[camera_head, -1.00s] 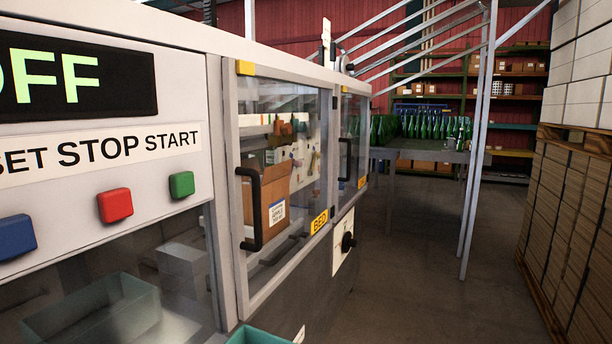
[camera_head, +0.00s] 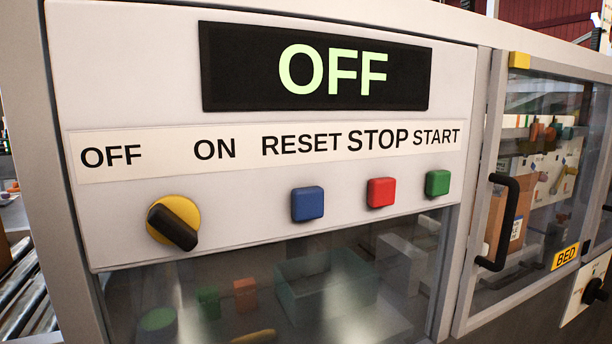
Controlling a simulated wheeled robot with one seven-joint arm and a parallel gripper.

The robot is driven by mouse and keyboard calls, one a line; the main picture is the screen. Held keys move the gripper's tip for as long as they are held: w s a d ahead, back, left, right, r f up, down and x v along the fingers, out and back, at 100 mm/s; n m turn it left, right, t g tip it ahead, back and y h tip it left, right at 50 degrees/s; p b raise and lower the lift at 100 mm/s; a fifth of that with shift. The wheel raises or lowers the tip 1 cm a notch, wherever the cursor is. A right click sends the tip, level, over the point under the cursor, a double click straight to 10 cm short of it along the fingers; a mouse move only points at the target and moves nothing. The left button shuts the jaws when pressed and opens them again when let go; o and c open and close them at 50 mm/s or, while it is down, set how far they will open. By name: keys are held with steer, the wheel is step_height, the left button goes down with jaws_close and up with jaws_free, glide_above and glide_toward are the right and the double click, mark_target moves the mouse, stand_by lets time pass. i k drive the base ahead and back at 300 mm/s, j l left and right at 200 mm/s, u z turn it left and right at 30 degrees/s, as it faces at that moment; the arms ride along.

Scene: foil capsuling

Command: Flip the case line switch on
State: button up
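A rotary switch (camera_head: 174,223) with a black handle on a yellow round base sits at the lower left of the white control panel (camera_head: 260,245). It is below the OFF and ON labels (camera_head: 163,154), and its handle slants from upper left to lower right. The display (camera_head: 315,68) above reads OFF in green letters. My gripper is not in view.
Blue (camera_head: 307,204), red (camera_head: 381,192) and green (camera_head: 437,183) buttons sit right of the switch, under RESET, STOP and START. A glazed door with a black handle (camera_head: 499,222) is at the right. A roller conveyor (camera_head: 28,290) shows at the left edge.

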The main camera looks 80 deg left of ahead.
mark_target(175, 219)
steer(key=u, duration=1.65)
